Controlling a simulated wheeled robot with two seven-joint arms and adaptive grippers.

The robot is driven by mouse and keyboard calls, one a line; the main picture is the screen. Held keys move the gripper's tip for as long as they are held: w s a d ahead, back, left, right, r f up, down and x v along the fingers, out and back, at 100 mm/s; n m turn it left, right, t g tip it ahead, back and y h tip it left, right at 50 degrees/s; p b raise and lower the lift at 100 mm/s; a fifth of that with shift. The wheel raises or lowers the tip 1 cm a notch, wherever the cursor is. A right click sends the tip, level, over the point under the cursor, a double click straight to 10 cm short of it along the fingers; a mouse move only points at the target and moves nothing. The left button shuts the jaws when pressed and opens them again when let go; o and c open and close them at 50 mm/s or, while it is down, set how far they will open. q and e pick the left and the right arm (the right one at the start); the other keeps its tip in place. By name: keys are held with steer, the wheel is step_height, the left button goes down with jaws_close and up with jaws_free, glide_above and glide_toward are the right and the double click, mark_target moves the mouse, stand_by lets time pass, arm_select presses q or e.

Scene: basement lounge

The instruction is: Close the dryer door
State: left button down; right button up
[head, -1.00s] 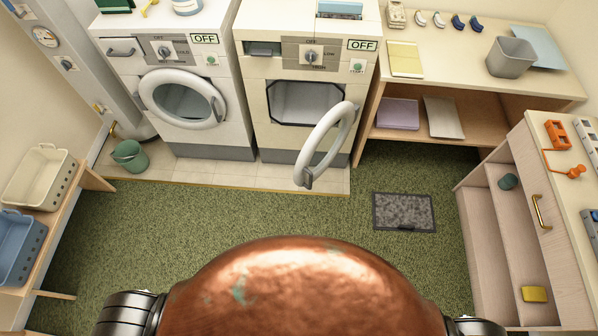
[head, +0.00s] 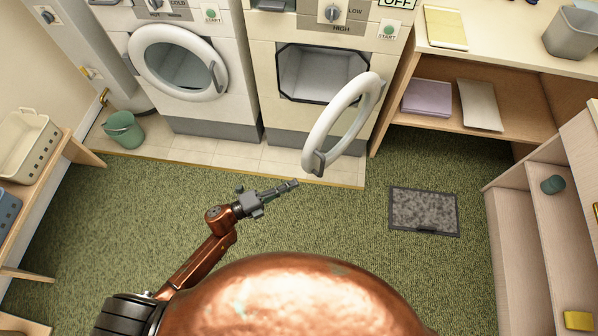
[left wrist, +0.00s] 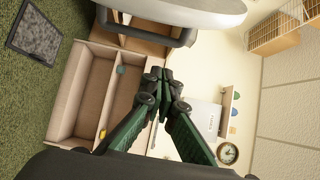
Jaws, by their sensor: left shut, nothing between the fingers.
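The dryer (head: 262,100) is the right of two white machines in the head view. Its round white-ringed door (head: 345,115) stands wide open, swung out to the right, with a grey handle (head: 318,162) at its lower free edge. The dark square drum opening (head: 308,76) is exposed. My left gripper (head: 293,184) is shut and empty, in front of the dryer, just left of and below the door handle and apart from it. In the left wrist view the fingertips (left wrist: 158,75) are together, and the door's pale rim (left wrist: 190,10) shows at the top. My right gripper is not in view.
The washer (head: 182,62) at left has its round door shut. A green bucket (head: 124,130) stands beside it. A grey mat (head: 424,211) lies on the green carpet. Shelves (head: 545,215) stand at right, and a wooden bench (head: 75,150) at left.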

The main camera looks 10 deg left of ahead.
mark_target(306, 166)
arm_select(q)
steer(key=w+d, duration=0.1)
steer(key=w, duration=0.1)
steer(key=w+d+b, duration=0.1)
steer(key=w+d, duration=0.1)
steer(key=w, duration=0.1)
steer(key=w+d+b, duration=0.1)
steer(key=w, duration=0.1)
steer(key=shift+w+d, duration=0.3)
steer(key=shift+w+a, duration=0.2)
steer(key=shift+a, duration=0.05)
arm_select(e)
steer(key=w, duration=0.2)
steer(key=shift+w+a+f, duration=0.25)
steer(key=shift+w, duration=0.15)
